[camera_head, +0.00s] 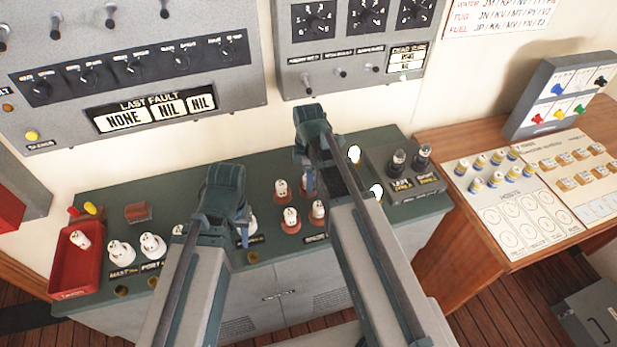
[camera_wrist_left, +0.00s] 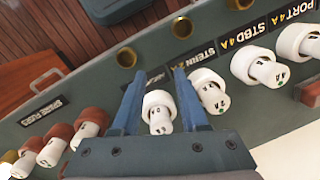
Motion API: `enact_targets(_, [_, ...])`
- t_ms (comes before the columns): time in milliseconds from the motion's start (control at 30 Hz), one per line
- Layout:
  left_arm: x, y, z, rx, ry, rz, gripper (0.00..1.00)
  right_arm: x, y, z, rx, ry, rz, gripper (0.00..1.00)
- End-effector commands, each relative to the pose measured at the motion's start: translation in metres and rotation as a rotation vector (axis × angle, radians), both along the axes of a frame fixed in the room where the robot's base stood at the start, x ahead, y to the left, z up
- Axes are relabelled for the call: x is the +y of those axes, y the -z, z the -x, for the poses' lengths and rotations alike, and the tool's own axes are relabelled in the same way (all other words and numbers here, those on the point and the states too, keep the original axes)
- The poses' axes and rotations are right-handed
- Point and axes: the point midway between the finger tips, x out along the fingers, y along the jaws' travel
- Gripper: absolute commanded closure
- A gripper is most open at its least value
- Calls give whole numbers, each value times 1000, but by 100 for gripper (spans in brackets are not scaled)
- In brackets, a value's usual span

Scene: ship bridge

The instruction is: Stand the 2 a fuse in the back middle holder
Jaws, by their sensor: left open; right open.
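My left gripper (camera_head: 224,190) is above the row of fuses on the green bench top. In the left wrist view its two fingers (camera_wrist_left: 159,76) are apart, with a white fuse (camera_wrist_left: 160,113) in a white holder showing between them; whether they touch it I cannot tell. That fuse seems to carry a 2. The label STERN 2 A (camera_wrist_left: 198,70) lies by the fingers. More white fuses stand in brown-red holders (camera_head: 291,225) right of my left gripper. My right gripper (camera_head: 312,130) is open and higher, near the bench's back edge. The back middle holder cannot be singled out.
A red tray (camera_head: 68,283) with a white fuse (camera_head: 79,240) is at the bench's left end. Brass cups (camera_wrist_left: 182,27) line the front edge. A grey box (camera_head: 410,191) with two dark knobs is at the right. A wooden desk (camera_head: 440,220) with small labelled pieces stands beyond.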

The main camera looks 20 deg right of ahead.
Motion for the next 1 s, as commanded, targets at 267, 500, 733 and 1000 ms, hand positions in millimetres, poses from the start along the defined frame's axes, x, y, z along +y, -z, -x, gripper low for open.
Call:
enact_targets(267, [0, -8, 0, 0, 0, 0, 56, 0, -8, 0, 0, 0, 0, 31])
enact_targets(500, [0, -35, 0, 0, 1, 0, 56, 0, -35, 0, 0, 0, 0, 31])
enact_targets(733, [0, -71, 0, 0, 1, 0, 56, 0, -71, 0, 0, 0, 0, 31])
enact_targets(1000, [0, -112, 0, 0, -9, 2, 56, 0, -112, 0, 0, 0, 0, 31])
